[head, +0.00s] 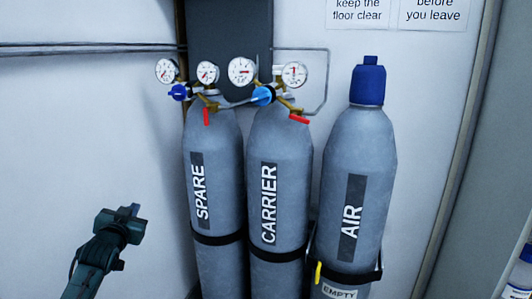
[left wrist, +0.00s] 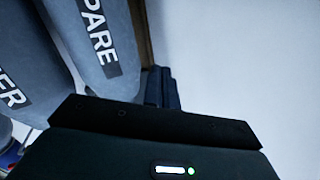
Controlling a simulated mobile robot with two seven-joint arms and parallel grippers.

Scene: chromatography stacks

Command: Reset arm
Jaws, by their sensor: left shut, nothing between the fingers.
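My left gripper (head: 132,211) is at the lower left of the head view, in front of the white wall and to the left of the cylinders. It is shut and empty, clear of the cylinders in the picture. In the left wrist view its dark fingers (left wrist: 161,88) sit together beyond the black gripper body. My right gripper is in neither view.
Grey cylinders marked SPARE (head: 213,150), CARRIER (head: 280,150) and AIR (head: 360,150) stand side by side, strapped. SPARE also shows in the left wrist view (left wrist: 82,62). Gauges (head: 242,71) and red-handled valves top the first two; AIR wears a blue cap (head: 368,85).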

